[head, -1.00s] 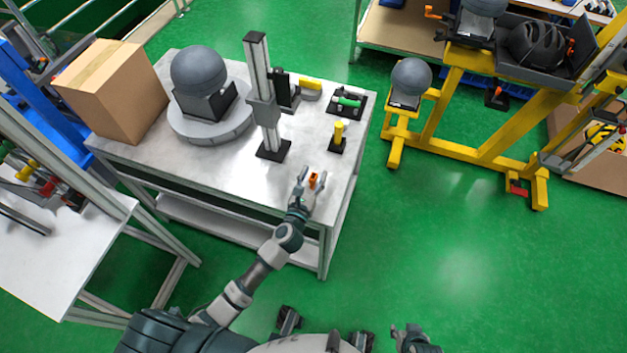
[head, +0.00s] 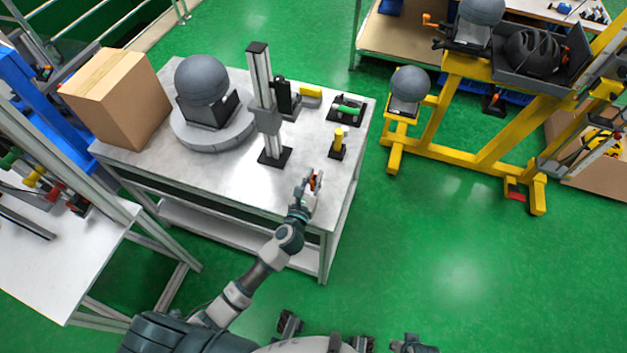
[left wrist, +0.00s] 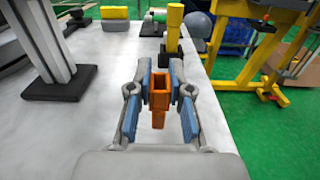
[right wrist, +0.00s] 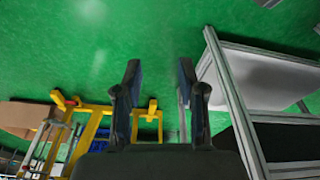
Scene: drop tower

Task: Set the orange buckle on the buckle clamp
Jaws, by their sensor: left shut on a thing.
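The orange buckle (head: 316,181) is between the fingers of my left gripper (head: 311,180), over the near right part of the grey table. In the left wrist view the left gripper (left wrist: 161,78) is shut on the buckle (left wrist: 158,97), one blue-padded finger on each side. I cannot tell if the buckle touches the table. A black fixture with a green handle (head: 347,108) is at the table's far right corner; a yellow post on a black base (head: 338,141) is nearer. I cannot tell which is the buckle clamp. My right gripper (right wrist: 159,78) is open and empty, away from the table.
A tall metal column (head: 264,95) stands on the table (head: 215,170), left of the left gripper. A grey dome on a round base (head: 203,83) and a cardboard box (head: 120,97) are further left. A yellow frame (head: 450,140) stands to the right, across green floor.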

